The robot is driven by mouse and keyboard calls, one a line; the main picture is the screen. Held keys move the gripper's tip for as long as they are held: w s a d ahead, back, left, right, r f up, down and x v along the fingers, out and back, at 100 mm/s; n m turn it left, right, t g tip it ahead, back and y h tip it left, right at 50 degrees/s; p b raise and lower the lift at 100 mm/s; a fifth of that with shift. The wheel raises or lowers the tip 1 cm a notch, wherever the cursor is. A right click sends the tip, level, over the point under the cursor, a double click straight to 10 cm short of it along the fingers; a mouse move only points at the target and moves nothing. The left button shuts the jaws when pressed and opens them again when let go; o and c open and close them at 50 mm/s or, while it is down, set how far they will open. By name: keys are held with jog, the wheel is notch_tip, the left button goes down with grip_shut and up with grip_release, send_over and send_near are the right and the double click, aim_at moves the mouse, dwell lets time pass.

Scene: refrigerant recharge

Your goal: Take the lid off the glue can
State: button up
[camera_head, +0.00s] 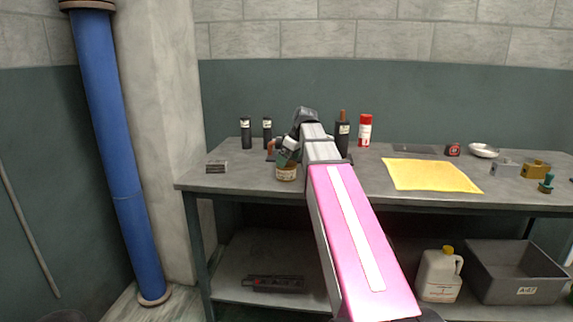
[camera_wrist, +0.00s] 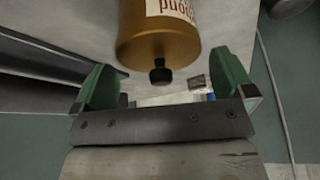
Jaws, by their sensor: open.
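The glue can (camera_head: 286,173) stands on the workbench, a short cylinder with a pale label. In the wrist view, the amber-brown can (camera_wrist: 150,40) has a white label with red letters. A small black knob (camera_wrist: 160,73) sticks out from the middle of its end. My gripper (camera_head: 288,150) is just above the can in the head view, partly hiding its top. In the wrist view, my gripper (camera_wrist: 165,68) is open, its green fingers apart on either side of the knob. I see no contact with the knob. The lid seam is not clear.
The workbench (camera_head: 350,190) also holds dark bottles (camera_head: 246,133) behind, a red spray can (camera_head: 365,130), a yellow sheet (camera_head: 432,174) and a small grey block (camera_head: 216,166) at left. A blue pipe (camera_head: 118,150) stands left of the bench.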

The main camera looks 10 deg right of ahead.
jog(key=shift+f, duration=0.1)
jog(key=c, duration=0.7)
